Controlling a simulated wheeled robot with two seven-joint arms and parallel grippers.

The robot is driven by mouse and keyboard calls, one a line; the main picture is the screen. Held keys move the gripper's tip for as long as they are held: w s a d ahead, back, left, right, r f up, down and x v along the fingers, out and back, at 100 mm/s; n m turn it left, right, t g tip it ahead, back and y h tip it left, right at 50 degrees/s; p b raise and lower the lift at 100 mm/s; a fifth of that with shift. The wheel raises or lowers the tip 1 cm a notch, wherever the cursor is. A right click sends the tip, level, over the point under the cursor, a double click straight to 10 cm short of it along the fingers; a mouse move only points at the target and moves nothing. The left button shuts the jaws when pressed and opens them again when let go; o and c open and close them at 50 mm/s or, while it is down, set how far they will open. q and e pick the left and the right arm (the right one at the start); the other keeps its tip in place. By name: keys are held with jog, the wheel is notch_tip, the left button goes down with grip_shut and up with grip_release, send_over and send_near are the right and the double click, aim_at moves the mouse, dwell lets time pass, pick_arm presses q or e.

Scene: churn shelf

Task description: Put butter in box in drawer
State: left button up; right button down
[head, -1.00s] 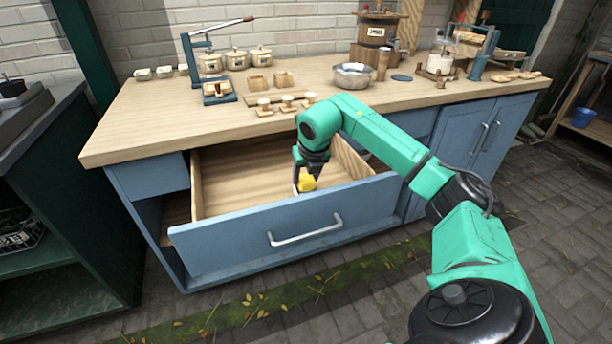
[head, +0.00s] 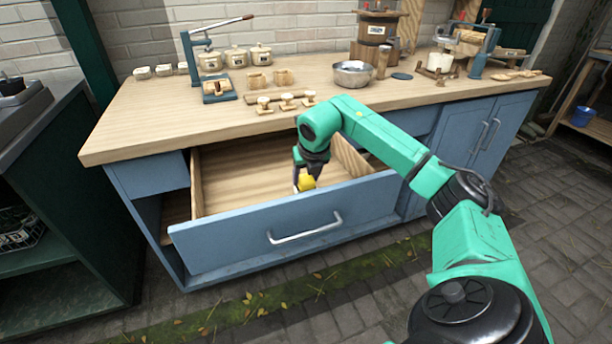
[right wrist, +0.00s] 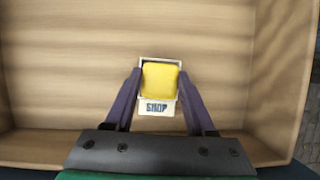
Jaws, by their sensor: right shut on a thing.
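The butter (head: 306,182) is a yellow block. In the right wrist view the butter (right wrist: 160,80) sits in a small white box (right wrist: 157,107) with dark lettering on its front. My right gripper (head: 304,175) reaches down inside the open drawer (head: 285,228), near its front panel. In the right wrist view the right gripper (right wrist: 161,80) has one finger on each side of the box and is shut on it. I cannot tell whether the box touches the drawer floor. My left gripper is not in view.
The blue drawer is pulled out, with a bare wooden floor (head: 240,185) left of my gripper. The wooden counter (head: 150,120) above holds a metal bowl (head: 353,74), lidded pots (head: 236,59), a lever press (head: 215,88) and small wooden pieces (head: 287,102).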

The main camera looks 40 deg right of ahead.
jog(key=shift+f, duration=0.35)
jog(key=shift+r, duration=0.1)
dwell(0.3)
jog(key=shift+c, duration=0.8)
grip_release()
jog(key=c, duration=0.4)
jog(key=shift+p+v, duration=1.4)
jog(key=shift+v, duration=0.8)
jog(key=shift+p+v, duration=0.95)
jog(key=shift+v, duration=1.15)
